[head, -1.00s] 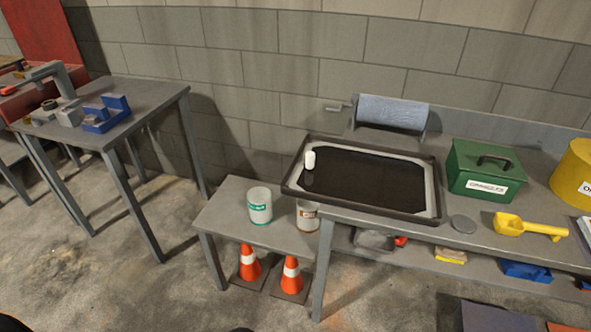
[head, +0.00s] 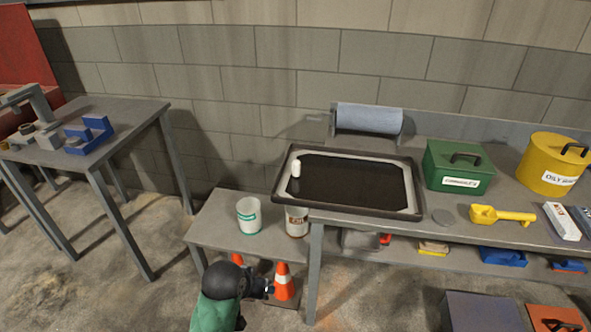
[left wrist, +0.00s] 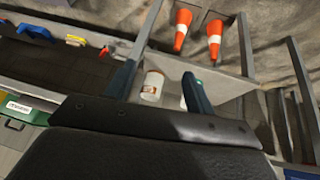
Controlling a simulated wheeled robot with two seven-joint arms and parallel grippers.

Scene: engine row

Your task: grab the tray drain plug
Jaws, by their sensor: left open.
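The tray drain plug, a small white upright cylinder (head: 296,169), stands at the left end of the dark-rimmed tray (head: 348,206) on the bench in the head view. My left gripper (head: 264,287) is low in front of the small side table, below and left of the tray and well apart from the plug. The plug is not visible in that view. My right gripper is out of view.
A white-and-green can (head: 249,216) and a brown-labelled can (head: 297,222) stand on the low table (head: 215,222). Orange cones (head: 284,282) are beneath it. A green box (head: 458,166), yellow scoop (head: 502,215) and paper roll (head: 369,118) surround the tray.

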